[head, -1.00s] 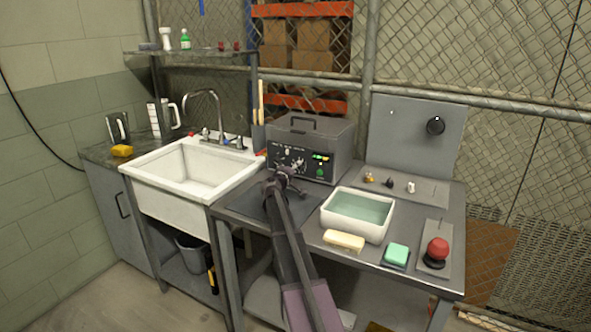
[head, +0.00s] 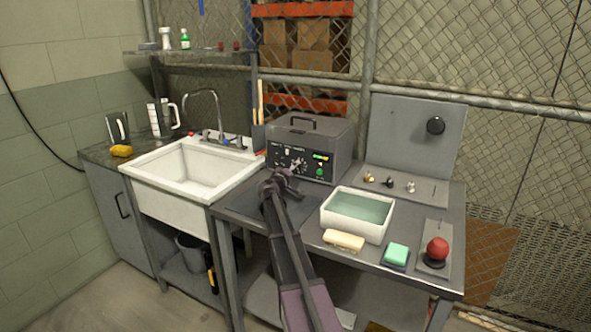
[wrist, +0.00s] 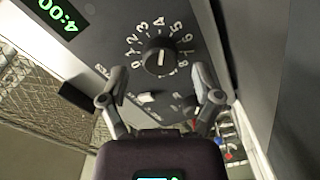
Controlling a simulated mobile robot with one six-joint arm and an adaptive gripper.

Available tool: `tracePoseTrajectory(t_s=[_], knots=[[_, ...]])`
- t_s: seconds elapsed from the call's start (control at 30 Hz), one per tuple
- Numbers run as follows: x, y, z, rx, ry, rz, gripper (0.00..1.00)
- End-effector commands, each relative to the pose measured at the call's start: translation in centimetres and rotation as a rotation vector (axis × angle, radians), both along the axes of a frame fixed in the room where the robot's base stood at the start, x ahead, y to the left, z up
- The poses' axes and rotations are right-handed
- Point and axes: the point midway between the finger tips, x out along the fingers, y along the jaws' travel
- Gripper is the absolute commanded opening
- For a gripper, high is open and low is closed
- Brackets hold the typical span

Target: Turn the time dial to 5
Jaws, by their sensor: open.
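The time dial (wrist: 159,57) is a round dark knob with a white line, ringed by white numbers, on the grey machine's front panel. The line looks roughly upright in the wrist view, toward the 4. A green display (wrist: 60,14) beside it reads 4:00. My gripper (wrist: 161,98) is open and empty, its two fingers spread below the dial in the wrist view and apart from it. In the head view my gripper (head: 283,178) is in front of the grey machine (head: 318,140), near its panel; the dial is too small to make out there.
A white basin of water (head: 357,212) stands right of my arm, with a cream bar (head: 344,240), a green sponge (head: 396,254) and a red button (head: 437,250) nearby. A white sink (head: 192,172) is to the left. Small knobs lie on the plate behind.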

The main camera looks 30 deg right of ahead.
Motion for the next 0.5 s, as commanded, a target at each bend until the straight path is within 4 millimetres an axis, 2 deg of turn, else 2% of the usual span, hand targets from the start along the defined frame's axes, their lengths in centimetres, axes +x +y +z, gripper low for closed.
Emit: tracePoseTrajectory(t_s=[0.5], knots=[[-4.1, 7.0, 0.0, -0.002, -0.001, 0.001, 0.82]])
